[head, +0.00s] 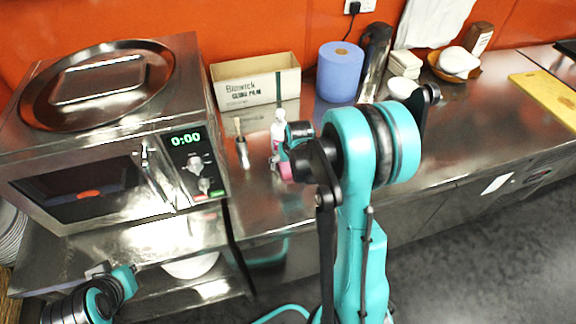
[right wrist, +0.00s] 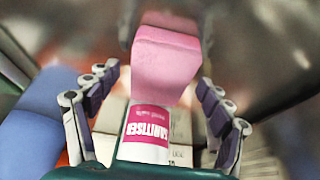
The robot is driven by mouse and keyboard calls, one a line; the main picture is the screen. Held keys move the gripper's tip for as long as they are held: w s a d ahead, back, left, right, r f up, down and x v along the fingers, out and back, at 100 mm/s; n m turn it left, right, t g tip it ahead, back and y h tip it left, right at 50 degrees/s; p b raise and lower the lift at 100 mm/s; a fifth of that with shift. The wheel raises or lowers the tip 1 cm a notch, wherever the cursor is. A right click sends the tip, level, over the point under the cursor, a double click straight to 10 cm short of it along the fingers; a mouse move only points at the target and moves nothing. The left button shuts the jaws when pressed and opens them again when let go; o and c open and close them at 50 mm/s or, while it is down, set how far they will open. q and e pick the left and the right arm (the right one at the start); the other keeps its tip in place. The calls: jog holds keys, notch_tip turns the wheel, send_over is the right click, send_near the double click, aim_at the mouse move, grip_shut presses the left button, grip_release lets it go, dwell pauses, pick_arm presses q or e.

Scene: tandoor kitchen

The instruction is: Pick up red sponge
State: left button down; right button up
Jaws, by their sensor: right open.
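The sponge, a pinkish-red block (right wrist: 168,62), lies between the spread fingers of my right gripper (right wrist: 156,82), with a gap on both sides. In the head view a small part of the sponge (head: 285,173) shows on the steel counter, the rest hidden by my right arm. My right gripper (head: 293,150) is over the counter there, open and partly hidden by its own wrist. My left arm's end (head: 122,280) is at the lower left; its finger opening is unclear.
A white sanitiser bottle (head: 279,122) stands close behind the sponge, its pink label (right wrist: 148,122) large in the wrist view. A small metal pot with a brush (head: 242,152), a carton (head: 256,88), a blue roll (head: 340,72) and a microwave (head: 110,130) stand around.

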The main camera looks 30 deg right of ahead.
jog(key=shift+f+b, duration=0.3)
jog(key=shift+b, duration=0.05)
dwell(0.5)
jog(key=c, duration=0.8)
